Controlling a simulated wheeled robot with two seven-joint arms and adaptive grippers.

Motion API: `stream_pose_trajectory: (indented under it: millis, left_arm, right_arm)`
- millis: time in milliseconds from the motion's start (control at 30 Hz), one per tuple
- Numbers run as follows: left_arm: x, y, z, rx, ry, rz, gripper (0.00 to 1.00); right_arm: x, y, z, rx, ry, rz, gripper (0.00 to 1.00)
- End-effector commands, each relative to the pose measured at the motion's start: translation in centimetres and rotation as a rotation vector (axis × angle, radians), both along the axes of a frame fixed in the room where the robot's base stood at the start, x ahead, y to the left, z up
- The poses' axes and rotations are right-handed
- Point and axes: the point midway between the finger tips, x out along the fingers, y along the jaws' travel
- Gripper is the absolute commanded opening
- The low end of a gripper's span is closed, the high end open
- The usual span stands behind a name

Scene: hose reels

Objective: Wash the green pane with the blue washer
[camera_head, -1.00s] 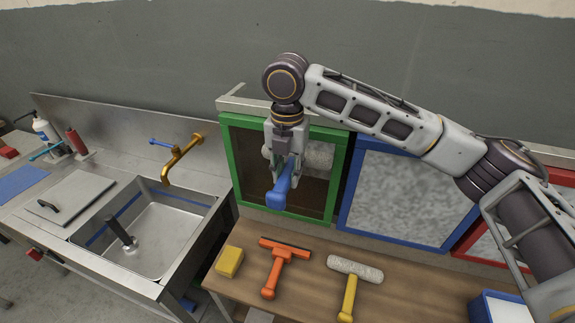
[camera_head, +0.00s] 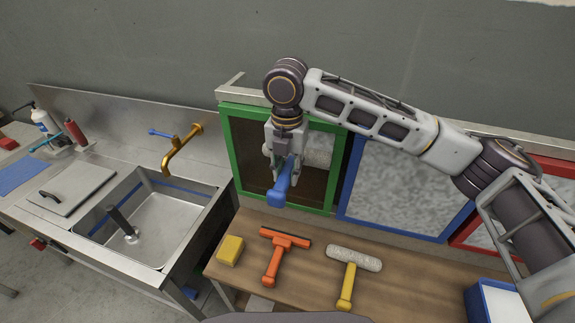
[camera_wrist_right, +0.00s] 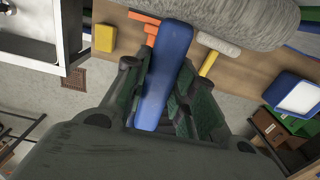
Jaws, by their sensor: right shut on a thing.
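My right gripper (camera_head: 284,158) is shut on the blue handle of the blue washer (camera_head: 281,186), in front of the green pane. The washer's pale fluffy roller (camera_head: 319,150) shows behind the gripper, against the glass or very close to it; I cannot tell which. In the right wrist view the blue handle (camera_wrist_right: 163,80) lies between the fingers and the grey roller (camera_wrist_right: 230,18) crosses the top. The green pane (camera_head: 231,155) has a green frame; its visible glass is dark and brownish at the left, and my gripper hides part of it. My left gripper is not in view.
A blue-framed pane (camera_head: 341,205) with cloudy glass and a red-framed pane (camera_head: 468,233) stand to the right. On the wooden bench lie a yellow sponge (camera_head: 230,250), an orange squeegee (camera_head: 277,262) and a yellow-handled washer (camera_head: 347,286). A sink (camera_head: 150,235) is at left.

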Motion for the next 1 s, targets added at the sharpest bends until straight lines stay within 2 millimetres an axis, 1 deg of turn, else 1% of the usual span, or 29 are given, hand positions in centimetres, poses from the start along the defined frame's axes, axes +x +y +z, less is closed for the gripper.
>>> stream_pose_trajectory:
  millis: [333, 767, 1000]
  left_arm:
    - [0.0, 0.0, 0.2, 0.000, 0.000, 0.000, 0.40]
    - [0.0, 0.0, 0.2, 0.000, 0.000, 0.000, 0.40]
    - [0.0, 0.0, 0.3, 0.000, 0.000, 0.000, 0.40]
  right_arm:
    - [0.2, -0.1, -1.7, 0.000, -0.001, -0.001, 0.04]
    - [0.3, -0.2, -2.0, -0.002, -0.002, -0.002, 0.04]
    - [0.3, -0.2, -2.9, -0.001, -0.001, -0.003, 0.04]
